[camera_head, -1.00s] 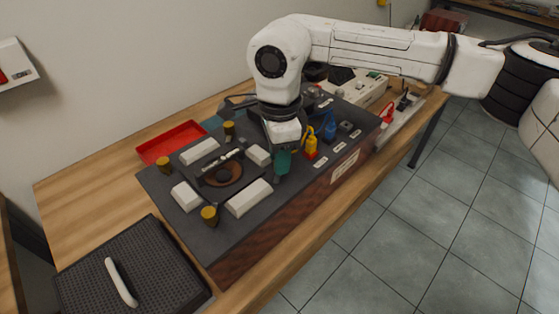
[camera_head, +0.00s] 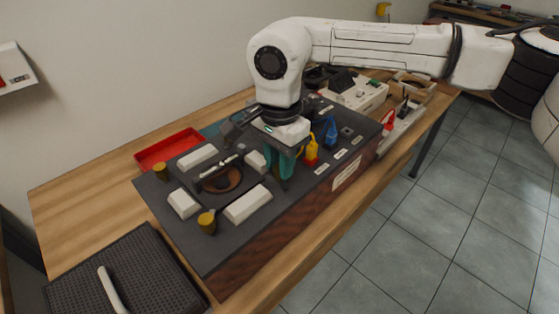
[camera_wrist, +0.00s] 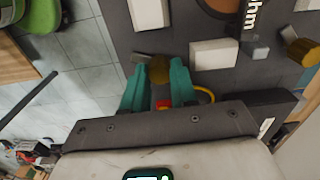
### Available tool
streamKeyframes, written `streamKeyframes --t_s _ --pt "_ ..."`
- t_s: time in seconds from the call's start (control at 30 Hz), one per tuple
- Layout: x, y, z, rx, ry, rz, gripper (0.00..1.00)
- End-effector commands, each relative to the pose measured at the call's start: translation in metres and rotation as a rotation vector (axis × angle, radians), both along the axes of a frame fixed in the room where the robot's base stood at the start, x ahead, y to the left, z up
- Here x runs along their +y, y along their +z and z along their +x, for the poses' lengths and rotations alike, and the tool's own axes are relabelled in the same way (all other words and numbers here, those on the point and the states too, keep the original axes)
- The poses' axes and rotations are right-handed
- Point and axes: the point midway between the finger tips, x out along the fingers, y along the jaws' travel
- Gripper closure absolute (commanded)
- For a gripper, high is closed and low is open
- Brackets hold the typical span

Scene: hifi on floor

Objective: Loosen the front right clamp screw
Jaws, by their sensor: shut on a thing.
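The fixture is a dark board (camera_head: 215,252) with a round brown disc (camera_head: 232,184), pale blocks around it and brass-coloured clamp screws. My gripper (camera_head: 276,180) points down at the right near corner of this block group, its teal fingers astride a brass clamp screw. In the wrist view that screw (camera_wrist: 159,70) sits between the fingertips, with a grey tab beside it; the fingers are shut on it. The fingers hide it in the head view. Other brass screws stand at the near left (camera_head: 207,222) and the far left (camera_head: 162,168).
Yellow (camera_head: 311,152) and blue (camera_head: 331,130) connectors stand close to the right of my gripper. A red tray (camera_head: 168,147) lies behind the board. A black perforated mat (camera_head: 150,265) with a white handle lies at the front left.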

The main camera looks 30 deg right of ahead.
Motion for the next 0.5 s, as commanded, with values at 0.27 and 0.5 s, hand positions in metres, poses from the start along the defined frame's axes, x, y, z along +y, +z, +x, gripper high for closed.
streamKeyframes --t_s 0.27,0.5 --pt "0.0002 0.0014 0.001 -0.003 0.002 0.002 1.0" --pt "0.0002 0.0011 0.0008 -0.002 0.001 0.002 0.59"
